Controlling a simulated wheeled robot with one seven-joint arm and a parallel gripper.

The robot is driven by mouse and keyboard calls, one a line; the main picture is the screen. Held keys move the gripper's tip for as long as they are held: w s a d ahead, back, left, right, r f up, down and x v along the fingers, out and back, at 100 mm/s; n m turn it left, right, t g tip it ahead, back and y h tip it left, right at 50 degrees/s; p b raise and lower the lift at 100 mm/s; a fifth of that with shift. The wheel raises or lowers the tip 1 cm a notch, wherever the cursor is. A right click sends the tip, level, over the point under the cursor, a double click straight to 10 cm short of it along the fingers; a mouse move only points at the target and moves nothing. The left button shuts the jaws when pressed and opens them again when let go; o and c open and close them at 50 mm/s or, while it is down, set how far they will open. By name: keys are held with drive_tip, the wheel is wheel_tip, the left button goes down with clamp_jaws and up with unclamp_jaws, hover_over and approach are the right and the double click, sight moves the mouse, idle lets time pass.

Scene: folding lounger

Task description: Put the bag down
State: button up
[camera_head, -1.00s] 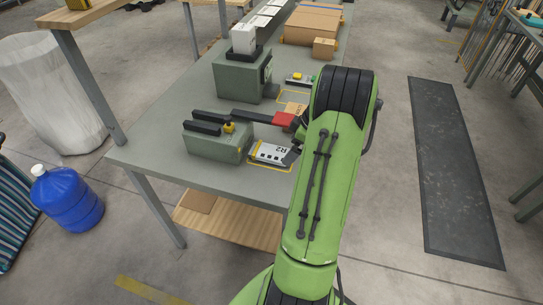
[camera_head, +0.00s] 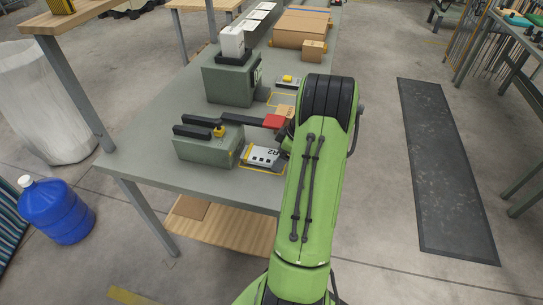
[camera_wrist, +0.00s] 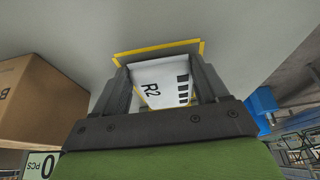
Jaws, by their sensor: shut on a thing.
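The bag is a flat white pouch marked R2 (camera_head: 262,156). In the head view it is at the table's front edge, over or on a yellow-outlined spot (camera_head: 258,170). In the wrist view the bag (camera_wrist: 162,84) sits between the two dark fingers of my gripper (camera_wrist: 163,92), which is shut on it. A yellow edge (camera_wrist: 157,47) shows beyond the bag. In the head view my arm hides most of the gripper. I cannot tell whether the bag touches the tabletop.
The grey table (camera_head: 150,130) holds a low green machine (camera_head: 205,150) left of the bag and a taller green one (camera_head: 228,85) behind. A cardboard box (camera_wrist: 40,98) is close at left in the wrist view. A blue water jug (camera_head: 58,212) stands on the floor.

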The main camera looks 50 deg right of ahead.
drive_tip(key=shift+s+d+r, duration=0.1)
drive_tip(key=shift+s+r, duration=0.05)
drive_tip(key=shift+r, duration=0.1)
wheel_tip(320, 180, up, 7)
drive_tip(key=s+p, duration=0.1)
drive_tip(key=p, duration=0.2)
drive_tip(key=s+d+p, duration=0.1)
drive_tip(key=s+d, duration=0.3)
drive_tip(key=s, duration=0.4)
drive_tip(key=s+d+p, duration=0.1)
drive_tip(key=s+d, duration=0.2)
drive_tip(key=s, duration=0.6)
drive_tip(key=shift+d+f, duration=0.25)
drive_tip(key=shift+d, duration=0.1)
